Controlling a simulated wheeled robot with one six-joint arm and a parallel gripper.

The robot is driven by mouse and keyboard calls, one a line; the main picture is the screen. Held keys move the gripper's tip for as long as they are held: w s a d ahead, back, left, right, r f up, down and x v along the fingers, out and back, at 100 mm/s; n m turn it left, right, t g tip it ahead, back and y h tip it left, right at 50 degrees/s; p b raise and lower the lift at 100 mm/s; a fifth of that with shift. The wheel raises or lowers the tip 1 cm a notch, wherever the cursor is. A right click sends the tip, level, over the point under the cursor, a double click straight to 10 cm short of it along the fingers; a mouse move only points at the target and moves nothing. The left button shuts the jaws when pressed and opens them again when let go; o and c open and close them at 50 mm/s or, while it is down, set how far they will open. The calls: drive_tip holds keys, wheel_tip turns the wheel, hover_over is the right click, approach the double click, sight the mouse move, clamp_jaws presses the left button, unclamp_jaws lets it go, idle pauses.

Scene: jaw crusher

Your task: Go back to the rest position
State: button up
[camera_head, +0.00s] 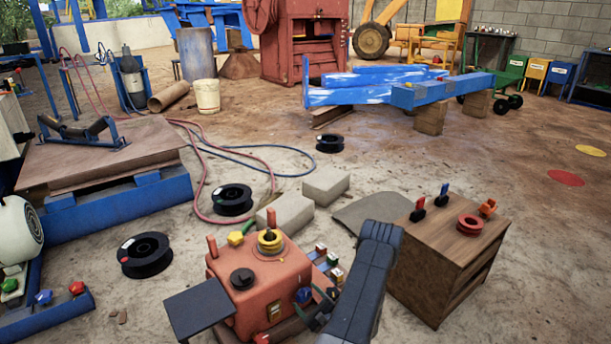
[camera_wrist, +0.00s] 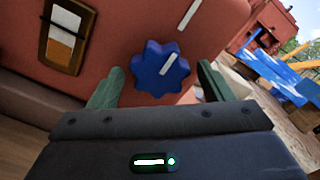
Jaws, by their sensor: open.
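My gripper (camera_wrist: 160,82) is open. Its two green-grey fingers stand left and right of a blue star-shaped knob (camera_wrist: 160,68) with a white pointer line. I cannot tell whether they touch it. The knob is on the side of a red-orange machine box (camera_wrist: 112,22), which also shows at the bottom centre of the head view (camera_head: 250,290). There the knob (camera_head: 303,295) sits just left of my gripper (camera_head: 318,310), whose tips are partly hidden. My dark arm rises to the right of the box.
A wooden cabinet (camera_head: 440,262) with small levers stands close right of my arm. A dark flat plate (camera_head: 198,307) sticks out left of the box. Concrete blocks (camera_head: 286,214), black spools (camera_head: 146,254) and hoses lie behind. Open floor (camera_head: 560,250) is at the right.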

drive_tip(key=shift+w+a, duration=0.25)
drive_tip(key=shift+w, duration=0.1)
drive_tip(key=m, duration=0.6)
drive_tip(key=shift+s+a+m, duration=0.1)
drive_tip(key=shift+s+m, duration=0.05)
drive_tip(key=shift+m, duration=0.25)
drive_tip(key=m+p, duration=0.1)
drive_tip(key=m, duration=0.4)
drive_tip(key=shift+s+a+p, duration=0.1)
drive_tip(key=shift+p, duration=0.2)
drive_tip(key=shift+p+v, duration=0.55)
drive_tip(key=shift+v, duration=1.9)
